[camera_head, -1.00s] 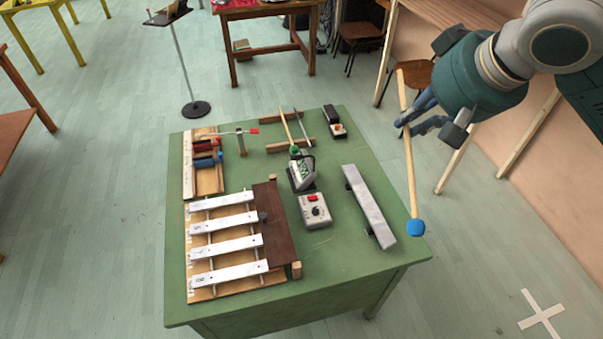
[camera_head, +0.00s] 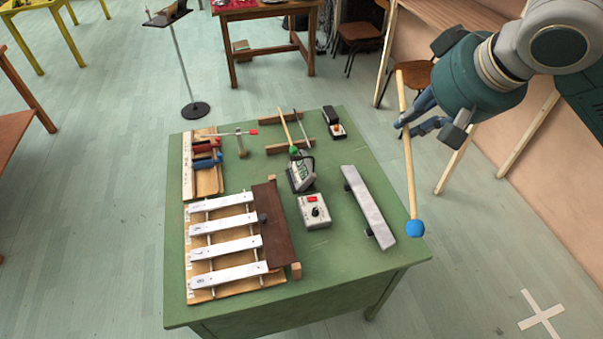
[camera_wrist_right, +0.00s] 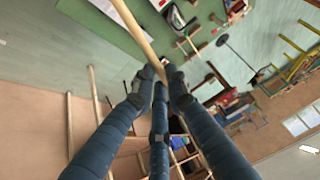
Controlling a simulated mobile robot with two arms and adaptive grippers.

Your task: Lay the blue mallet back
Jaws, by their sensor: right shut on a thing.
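The blue mallet has a pale wooden stick (camera_head: 408,150) and a round blue head (camera_head: 415,228). My right gripper (camera_head: 408,124) is shut on the stick and holds it off the right side of the green table (camera_head: 370,150), head hanging down in the picture. The stick and the gripper (camera_wrist_right: 160,80) also show in the right wrist view; the blue head is out of that view. A wooden rack (camera_head: 268,148) at the table's back holds a green-headed mallet (camera_head: 293,148) and a thin grey rod (camera_head: 300,128). My left gripper is not in view.
A long grey metal bar (camera_head: 367,205) lies near the table's right side. Metal chime bars (camera_head: 225,247) fill the front left.

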